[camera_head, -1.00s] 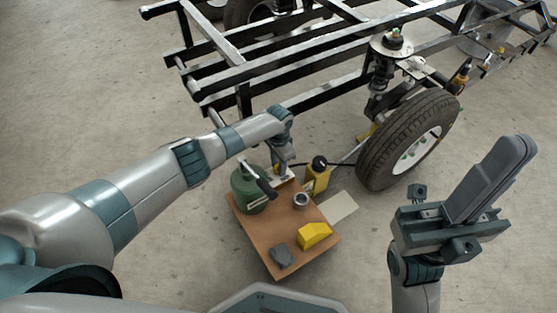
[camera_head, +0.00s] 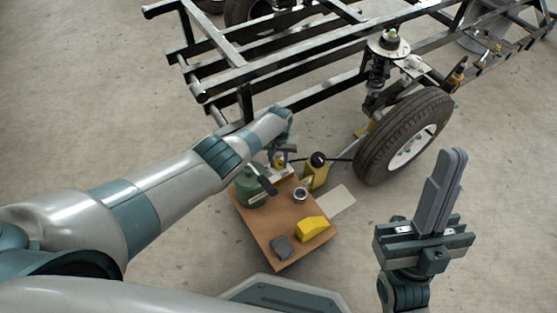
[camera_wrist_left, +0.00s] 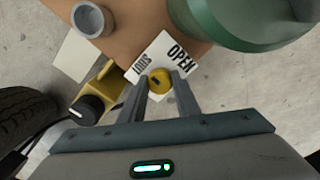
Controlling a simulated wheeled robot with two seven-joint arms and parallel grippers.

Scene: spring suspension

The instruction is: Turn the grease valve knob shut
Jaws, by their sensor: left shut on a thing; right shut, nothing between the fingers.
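The valve knob (camera_wrist_left: 160,79) is small, round and yellow, with a dark mark on top. My left gripper (camera_wrist_left: 160,87) is shut on the knob, one finger on each side. I cannot tell for sure which word the mark points at. In the head view, my left gripper (camera_head: 282,161) is at the table's far corner, partly hiding the plate. My right gripper (camera_head: 452,152) is shut and empty, raised at the right.
The brown table (camera_head: 268,235) holds a green container (camera_head: 249,192), a metal cup (camera_head: 300,194), a yellow block (camera_head: 312,230) and a grey block (camera_head: 283,248).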

